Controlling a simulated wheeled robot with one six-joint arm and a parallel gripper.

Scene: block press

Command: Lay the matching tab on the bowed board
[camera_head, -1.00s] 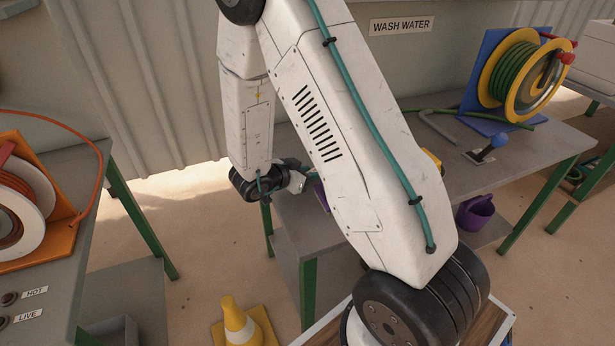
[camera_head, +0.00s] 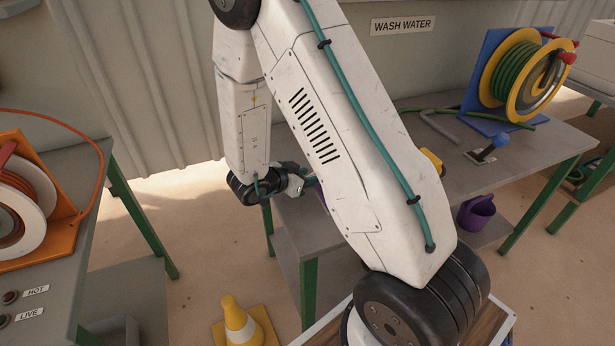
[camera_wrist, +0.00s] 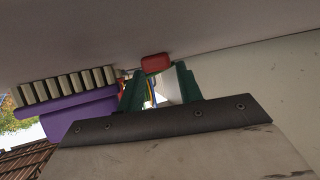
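In the wrist view two green fingers of my gripper (camera_wrist: 160,83) stand apart. A small red block (camera_wrist: 156,62) shows at the fingertips; I cannot tell whether it is gripped between them or lies just beyond. Left of the fingers is a purple holder (camera_wrist: 80,110) with a row of several cream bars (camera_wrist: 65,86) along it. In the head view my arm hides the fingers and most of the bench top near them; only a sliver of purple (camera_head: 320,193) shows beside my wrist. I cannot make out a bowed board or a tab for certain.
A grey bench (camera_head: 545,143) carries a green hose reel (camera_head: 525,75), a blue-handled lever (camera_head: 490,150) and a yellow item (camera_head: 432,160). A purple bucket (camera_head: 476,212) is below. An orange reel (camera_head: 30,205) stands on the left bench. A yellow cone (camera_head: 240,325) is on the floor.

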